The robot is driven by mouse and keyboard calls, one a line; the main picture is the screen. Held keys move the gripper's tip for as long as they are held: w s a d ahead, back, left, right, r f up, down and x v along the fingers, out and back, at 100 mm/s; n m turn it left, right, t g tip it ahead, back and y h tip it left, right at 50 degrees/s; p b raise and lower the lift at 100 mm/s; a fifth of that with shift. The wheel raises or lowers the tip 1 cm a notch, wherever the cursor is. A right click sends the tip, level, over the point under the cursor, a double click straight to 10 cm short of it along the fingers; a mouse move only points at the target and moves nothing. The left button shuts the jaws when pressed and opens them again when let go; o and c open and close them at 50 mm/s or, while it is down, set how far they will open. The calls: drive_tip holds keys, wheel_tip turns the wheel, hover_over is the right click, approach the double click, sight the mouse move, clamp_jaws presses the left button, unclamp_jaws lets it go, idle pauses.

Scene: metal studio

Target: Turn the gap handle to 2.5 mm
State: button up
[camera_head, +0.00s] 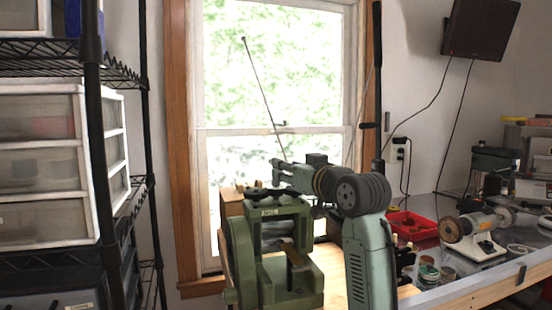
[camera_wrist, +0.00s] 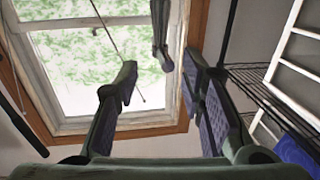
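The green rolling mill (camera_head: 290,285) stands on the wooden bench in the head view. Its dark gap handle (camera_head: 260,193) lies flat across the top of the mill frame. My gripper (camera_head: 279,172) is just above the handle and appears apart from it. In the wrist view my gripper (camera_wrist: 160,75) has its two dark fingers wide apart with nothing between them. The handle does not show in the wrist view. Any gap scale or reading is too small to tell.
A wire shelf with plastic drawers (camera_head: 42,165) stands at left. A window (camera_head: 270,100) is behind the mill. A red tray (camera_head: 412,226), small jars (camera_head: 430,270) and a polishing motor (camera_head: 470,228) are on the bench to the right.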

sight(276, 181)
drive_tip(key=p+x, duration=0.2)
drive_tip(key=x, duration=0.5)
drive_tip(key=shift+c, duration=0.5)
clamp_jaws()
